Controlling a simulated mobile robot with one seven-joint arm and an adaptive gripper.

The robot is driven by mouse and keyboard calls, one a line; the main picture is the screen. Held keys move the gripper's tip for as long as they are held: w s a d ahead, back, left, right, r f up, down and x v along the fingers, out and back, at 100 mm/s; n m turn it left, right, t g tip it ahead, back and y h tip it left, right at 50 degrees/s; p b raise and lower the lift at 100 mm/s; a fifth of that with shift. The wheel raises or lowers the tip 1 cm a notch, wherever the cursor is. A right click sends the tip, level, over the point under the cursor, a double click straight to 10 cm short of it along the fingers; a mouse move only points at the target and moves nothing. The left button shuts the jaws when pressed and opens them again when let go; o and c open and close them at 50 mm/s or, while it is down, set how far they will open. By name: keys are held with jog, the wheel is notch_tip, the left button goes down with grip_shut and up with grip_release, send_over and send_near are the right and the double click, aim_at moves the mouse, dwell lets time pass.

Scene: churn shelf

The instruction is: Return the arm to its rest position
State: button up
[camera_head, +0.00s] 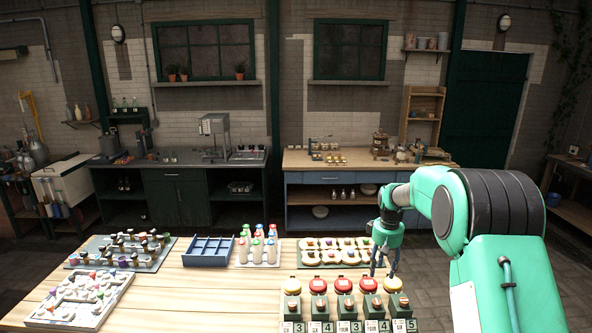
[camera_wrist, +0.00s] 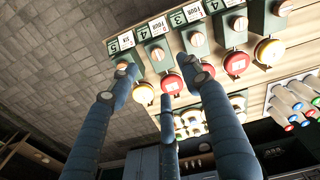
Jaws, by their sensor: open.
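My gripper (camera_head: 383,262) is at the right of the head view, fingers pointing down near the right end of the wooden table (camera_head: 215,295). In the wrist view its blue fingers (camera_wrist: 165,85) are spread apart with nothing between them. Whether the fingers touch anything is not clear.
A tray of round pale pieces (camera_head: 305,261) lies just left of my gripper. Bottles with coloured caps (camera_head: 258,252), a blue divided box (camera_head: 208,261) and trays of small pieces (camera_head: 80,303) stand further left. A blue workbench (camera_head: 335,211) is behind. Floor shows right of the table.

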jog(key=s+a+r+m+t+b, duration=0.1)
jog(key=s+a+r+b, duration=0.15)
jog(key=s+r, duration=0.8)
jog(key=s+a+r+m+t+b, duration=0.15)
jog(key=s+a+r, duration=0.25)
jog(key=s+r, duration=0.7)
jog(key=s+a+f+b, duration=0.1)
jog(key=s+f, duration=0.1)
jog(key=s, duration=0.8)
jog(key=s+a+f+m+t+b, duration=0.1)
jog(key=s+f, duration=0.2)
jog(key=s, duration=0.7)
jog(key=s+a+f+t+b, duration=0.1)
jog(key=s+f, duration=0.2)
jog(key=s, duration=0.7)
jog(key=shift+s+a+m+b, duration=0.3)
jog(key=shift+s+m, duration=0.05)
jog(key=shift+s, duration=0.05)
jog(key=shift+w+r+t, duration=0.1)
jog(key=shift+w+t, duration=0.05)
jog(key=shift+t, duration=0.1)
